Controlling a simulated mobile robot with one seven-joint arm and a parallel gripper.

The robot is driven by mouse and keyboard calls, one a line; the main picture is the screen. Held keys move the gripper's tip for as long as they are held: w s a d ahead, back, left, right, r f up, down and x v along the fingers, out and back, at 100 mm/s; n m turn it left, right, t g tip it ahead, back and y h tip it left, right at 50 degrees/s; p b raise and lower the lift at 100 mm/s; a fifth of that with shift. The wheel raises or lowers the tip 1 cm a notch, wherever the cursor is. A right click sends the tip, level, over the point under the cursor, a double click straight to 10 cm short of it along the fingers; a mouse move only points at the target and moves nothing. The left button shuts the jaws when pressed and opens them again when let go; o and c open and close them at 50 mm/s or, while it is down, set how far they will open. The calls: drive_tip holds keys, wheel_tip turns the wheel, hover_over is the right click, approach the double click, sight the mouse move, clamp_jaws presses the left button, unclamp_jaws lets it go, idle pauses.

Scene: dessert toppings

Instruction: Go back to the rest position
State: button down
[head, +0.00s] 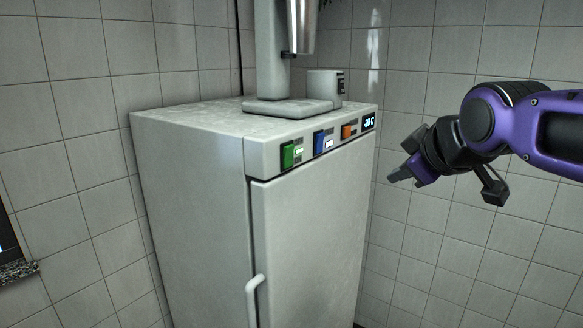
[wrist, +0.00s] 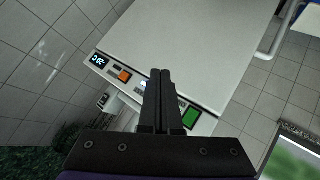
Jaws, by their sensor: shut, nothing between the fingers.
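My gripper (head: 397,176) is shut and empty. In the head view it hangs in the air at the right end of the freezer cabinet, on my purple and black arm. In the wrist view the closed fingers (wrist: 160,76) point toward the cabinet front, overlapping the button strip in the picture. I cannot tell the exact distance to the cabinet, but no contact shows.
The white freezer cabinet (head: 310,240) has a door handle (head: 252,300), a green button (head: 288,155), a blue button (head: 320,142), an orange button (head: 348,132) and a display (head: 369,122).

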drive_tip(key=s+a+f+m+g, duration=0.1)
drive_tip(key=s+f+m+g, duration=0.1)
drive_tip(key=s+f+m, duration=0.2)
drive_tip(key=s+a+f+m+g+h, duration=0.1)
drive_tip(key=s+a+f+m+g, duration=0.1)
drive_tip(key=s+f+m, duration=0.3)
drive_tip(key=s+f+g+p, duration=0.1)
drive_tip(key=s+f, duration=0.3)
drive_tip(key=s, duration=0.3)
drive_tip(key=shift+s+f, duration=0.35)
drive_tip(key=shift+a, duration=0.1)
